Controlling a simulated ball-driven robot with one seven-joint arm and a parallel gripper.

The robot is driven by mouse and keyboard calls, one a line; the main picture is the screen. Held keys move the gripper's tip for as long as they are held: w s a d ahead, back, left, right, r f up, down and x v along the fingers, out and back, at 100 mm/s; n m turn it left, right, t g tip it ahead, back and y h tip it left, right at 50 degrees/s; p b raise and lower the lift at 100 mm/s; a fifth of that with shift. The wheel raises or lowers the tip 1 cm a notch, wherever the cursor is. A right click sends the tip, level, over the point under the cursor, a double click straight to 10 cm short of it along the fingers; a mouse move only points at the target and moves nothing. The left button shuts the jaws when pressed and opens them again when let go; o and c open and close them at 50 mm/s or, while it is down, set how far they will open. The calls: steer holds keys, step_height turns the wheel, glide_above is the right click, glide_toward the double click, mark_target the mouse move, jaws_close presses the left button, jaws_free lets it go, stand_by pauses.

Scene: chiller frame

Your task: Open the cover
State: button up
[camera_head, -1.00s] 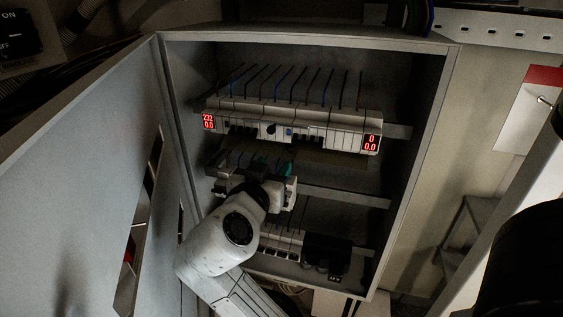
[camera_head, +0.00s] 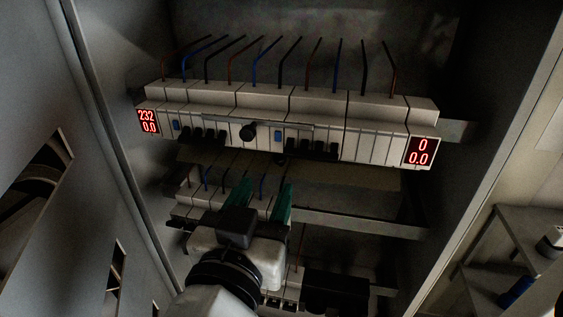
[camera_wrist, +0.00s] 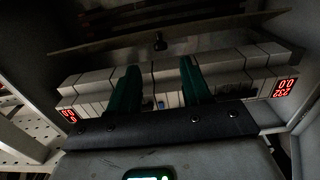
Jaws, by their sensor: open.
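A row of white breaker modules (camera_head: 365,145) spans the cabinet, with a lit red display at each end. A thin dark brown panel (camera_head: 350,178) lies just below the row. It may be the cover, but I cannot tell for sure. In the wrist view the fingers (camera_wrist: 160,67) are apart and empty.
The cabinet's side walls and the open door (camera_head: 40,230) at left bound the space. A lower breaker row (camera_head: 188,205) lies behind my gripper. A black box (camera_head: 335,290) is at lower right, and a metal rail (camera_head: 365,228) crosses behind.

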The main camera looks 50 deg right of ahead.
mark_target(278, 162)
steer(key=x, duration=0.7)
steer(key=shift+w+d+p, duration=0.1)
steer(key=shift+d+p, duration=0.05)
steer(key=shift+p, duration=0.25)
jaws_close()
